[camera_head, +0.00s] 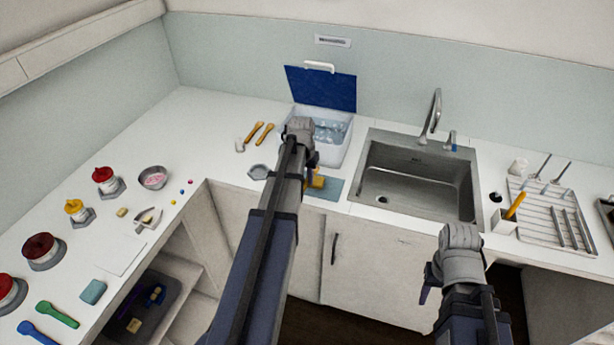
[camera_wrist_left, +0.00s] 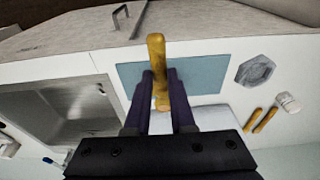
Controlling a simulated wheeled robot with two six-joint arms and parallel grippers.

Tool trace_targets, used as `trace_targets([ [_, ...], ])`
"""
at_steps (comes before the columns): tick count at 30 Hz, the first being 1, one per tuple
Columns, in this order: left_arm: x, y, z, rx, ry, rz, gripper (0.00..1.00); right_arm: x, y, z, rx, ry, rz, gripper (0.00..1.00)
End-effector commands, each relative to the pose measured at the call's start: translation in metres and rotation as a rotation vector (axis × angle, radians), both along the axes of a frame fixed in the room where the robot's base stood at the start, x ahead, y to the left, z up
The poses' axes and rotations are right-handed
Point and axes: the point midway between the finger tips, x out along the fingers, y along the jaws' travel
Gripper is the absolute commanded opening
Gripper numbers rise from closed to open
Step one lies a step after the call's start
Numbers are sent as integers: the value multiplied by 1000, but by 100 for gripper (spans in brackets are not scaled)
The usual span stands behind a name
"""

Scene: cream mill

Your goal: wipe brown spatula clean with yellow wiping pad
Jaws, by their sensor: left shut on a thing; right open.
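My left gripper (camera_head: 312,166) is shut on an elongated ochre-brown thing, apparently the brown spatula (camera_wrist_left: 156,50). It sticks out past the fingertips (camera_wrist_left: 160,85) in the left wrist view, above a flat blue mat (camera_wrist_left: 205,72). In the head view, part of it shows (camera_head: 317,182) over the same mat; my arm hides the rest. No yellow wiping pad can be told for certain; a small yellowish block (camera_head: 134,325) lies in a dark tray below the left counter.
A white bin (camera_head: 336,150) with a raised blue lid (camera_head: 322,89) stands behind my left gripper. Two tan utensils (camera_head: 265,133) lie left of it. The sink (camera_head: 420,180) is to the right, then a drying rack (camera_head: 560,215). Jars and spoons crowd the left counter.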

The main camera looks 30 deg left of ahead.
Motion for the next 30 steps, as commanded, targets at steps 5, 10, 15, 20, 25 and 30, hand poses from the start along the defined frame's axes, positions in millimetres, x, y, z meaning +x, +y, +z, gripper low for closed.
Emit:
trace_targets([
  [5,0,0,-13,0,-1,0,0,0,0,-13,0,0,0,50],
  [10,0,0,-28,0,-1,0,0,0,0,-28,0,0,-1,50],
  [15,0,0,-41,0,-1,0,0,0,0,-41,0,0,-2,50],
  [20,0,0,-46,0,-1,0,0,0,0,-45,0,0,-2,50],
  [25,0,0,-45,0,-1,0,0,0,0,-45,0,0,-2,50],
  [30,0,0,-45,0,-1,0,0,0,0,-45,0,0,-2,50],
])
